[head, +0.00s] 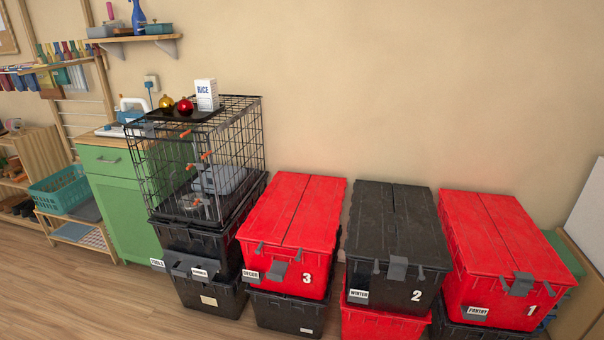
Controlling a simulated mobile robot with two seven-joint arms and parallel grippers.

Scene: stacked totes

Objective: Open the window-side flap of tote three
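Tote three (318,262) is red, with a white "3" and a "DECOR" label on its front. It sits on a black tote (285,312). Its lid has two red flaps, a left flap (272,208) and a right flap (317,215), meeting at a lengthwise seam. Both flaps lie flat and closed. A grey latch (277,271) hangs on the front, left of the number. No window is in view, so I cannot tell which flap is the window-side one. Neither of my grippers is in view.
Left of tote three, a black wire crate (232,140) stands on black totes, rising higher. Black tote two (397,222) is close on the right, then red tote one (505,240). Bare wooden floor (120,300) lies front left. The wall stands behind.

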